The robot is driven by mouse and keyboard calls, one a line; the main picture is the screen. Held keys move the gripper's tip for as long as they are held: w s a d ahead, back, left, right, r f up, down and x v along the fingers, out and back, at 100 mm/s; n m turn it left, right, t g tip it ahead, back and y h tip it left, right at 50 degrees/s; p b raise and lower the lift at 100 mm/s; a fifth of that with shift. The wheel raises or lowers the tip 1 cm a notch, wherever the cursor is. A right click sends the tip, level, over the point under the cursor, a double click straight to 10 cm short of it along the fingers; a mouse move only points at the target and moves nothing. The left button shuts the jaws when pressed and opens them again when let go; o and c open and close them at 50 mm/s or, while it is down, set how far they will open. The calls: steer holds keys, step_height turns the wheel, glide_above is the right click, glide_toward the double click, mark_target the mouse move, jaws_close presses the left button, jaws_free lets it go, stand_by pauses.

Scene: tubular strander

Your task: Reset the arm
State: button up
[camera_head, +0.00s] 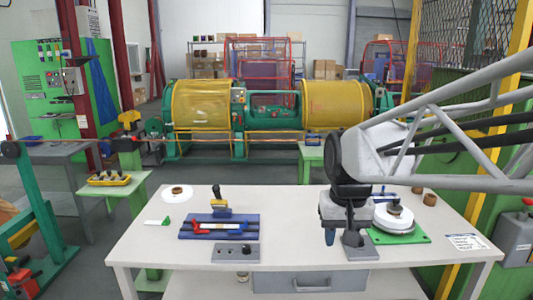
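My gripper (346,228) hangs from the dark wrist at the end of my grey arm, which reaches in from the right. It is over the right half of the white workbench (150,262). Dark finger parts point down, and a blue piece (329,237) shows at the left one. A grey block (357,245) shows just below the right side. I cannot tell whether the gripper touches either piece or how far apart its fingers are.
The bench's front left is clear.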

steer(key=s+d+f, duration=0.1)
steer(key=s+f, duration=0.1)
steer(key=s, duration=0.5)
steer(key=s+d+f+t, duration=0.1)
steer(key=s+d+f, duration=0.1)
steer(key=s, duration=0.6)
steer(key=shift+d+f+t, duration=0.25)
steer(key=shift+f+t, duration=0.05)
steer(key=shift+f, duration=0.1)
